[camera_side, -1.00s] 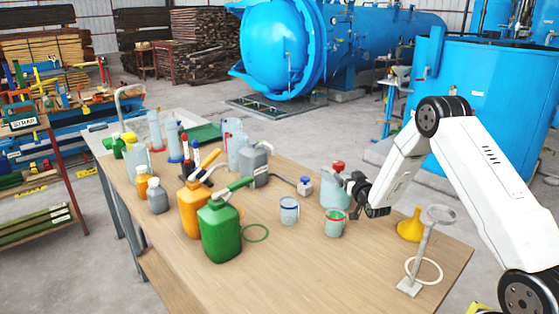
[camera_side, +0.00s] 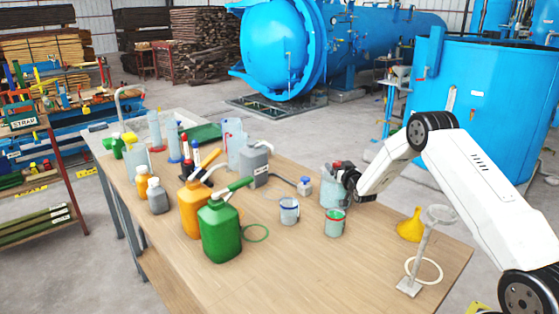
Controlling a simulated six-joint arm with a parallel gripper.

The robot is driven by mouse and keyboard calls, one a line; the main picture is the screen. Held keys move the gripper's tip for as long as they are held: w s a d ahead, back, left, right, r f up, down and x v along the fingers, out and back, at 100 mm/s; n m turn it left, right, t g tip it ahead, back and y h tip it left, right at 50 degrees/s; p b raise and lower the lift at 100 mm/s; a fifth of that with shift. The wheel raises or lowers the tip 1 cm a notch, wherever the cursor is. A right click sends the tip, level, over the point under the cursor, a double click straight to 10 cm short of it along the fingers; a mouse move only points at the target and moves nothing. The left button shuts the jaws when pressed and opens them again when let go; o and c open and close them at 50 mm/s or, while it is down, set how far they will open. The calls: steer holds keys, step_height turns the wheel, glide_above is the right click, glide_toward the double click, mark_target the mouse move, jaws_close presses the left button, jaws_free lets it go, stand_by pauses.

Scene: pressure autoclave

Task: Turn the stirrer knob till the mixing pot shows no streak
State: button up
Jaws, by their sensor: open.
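The mixing pot (camera_side: 329,195) appears to be the pale grey-blue vessel with a red top at the right middle of the table. Its red stirrer knob (camera_side: 337,164) shows only in part, behind my gripper. My gripper (camera_side: 342,171) is open at the pot's top right, with its fingers at the height of the knob. I cannot tell whether the fingers are around the knob or beside it, or whether they touch it. Any streak in the pot is too small to make out.
Two small cups, one blue-rimmed (camera_side: 289,211) and one green-rimmed (camera_side: 334,224), stand in front of the pot. A yellow funnel (camera_side: 411,226) and a grey stand (camera_side: 419,262) are to the right. Bottles and a green jug (camera_side: 219,232) crowd the left. The front table (camera_side: 330,280) is clear.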

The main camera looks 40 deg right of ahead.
steer(key=shift+w, duration=0.1)
jaws_close()
stand_by(0.3)
steer(key=shift+d+n+t+y, duration=0.1)
steer(key=shift+n+t+y, duration=0.6)
steer(key=shift+y, duration=0.4)
steer(key=shift+n+t+y, duration=0.3)
steer(key=shift+n+y, duration=1.1)
steer(key=shift+y, duration=0.6)
steer(key=shift+n+y, duration=1)
steer(key=shift+y, duration=0.9)
